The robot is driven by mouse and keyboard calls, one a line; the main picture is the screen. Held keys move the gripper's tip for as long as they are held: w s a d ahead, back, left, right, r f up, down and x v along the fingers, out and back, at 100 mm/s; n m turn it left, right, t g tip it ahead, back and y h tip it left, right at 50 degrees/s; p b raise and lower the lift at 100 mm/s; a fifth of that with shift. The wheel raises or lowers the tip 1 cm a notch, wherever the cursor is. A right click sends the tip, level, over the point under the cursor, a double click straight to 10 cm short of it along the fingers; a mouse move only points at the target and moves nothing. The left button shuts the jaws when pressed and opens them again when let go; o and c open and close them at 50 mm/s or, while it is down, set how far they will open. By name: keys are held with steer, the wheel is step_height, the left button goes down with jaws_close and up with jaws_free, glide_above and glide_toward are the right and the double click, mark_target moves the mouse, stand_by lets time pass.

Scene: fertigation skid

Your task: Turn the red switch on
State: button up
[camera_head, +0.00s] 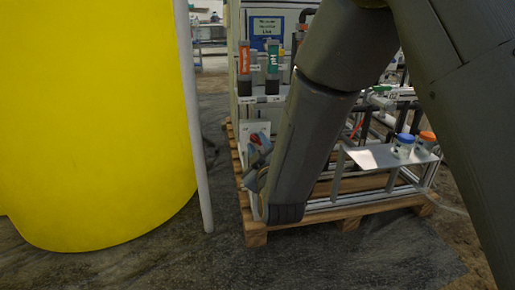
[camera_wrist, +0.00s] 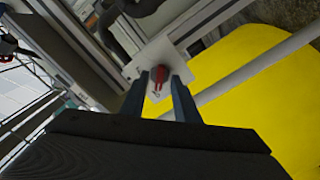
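The red switch (camera_wrist: 159,76) sits on a pale square plate (camera_wrist: 150,58) in the wrist view. In that view my gripper (camera_wrist: 161,80) has its two blue-grey fingers apart, one on each side of the switch. I cannot tell whether the fingers touch it. In the head view a small part of the red switch (camera_head: 255,138) shows beside my gripper (camera_head: 258,152), and the plate is partly hidden. My arm hides much of the area right of it.
A large yellow tank (camera_head: 95,120) stands at the left, with a white upright pipe (camera_head: 194,120) beside it. The skid rests on a wooden pallet (camera_head: 256,236). Bare floor lies in front.

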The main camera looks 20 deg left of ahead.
steer(key=shift+a, duration=0.1)
jaws_close()
steer(key=shift+m, duration=0.3)
steer(key=shift+m+p, duration=1.15)
steer(key=shift+m, duration=0.05)
steer(key=m+p, duration=0.2)
steer(key=m, duration=0.1)
steer(key=shift+m, duration=0.4)
steer(key=m+p, duration=0.3)
steer(key=m, duration=0.2)
steer(key=m+p, duration=0.3)
steer(key=m, duration=0.3)
steer(key=shift+f, duration=0.1)
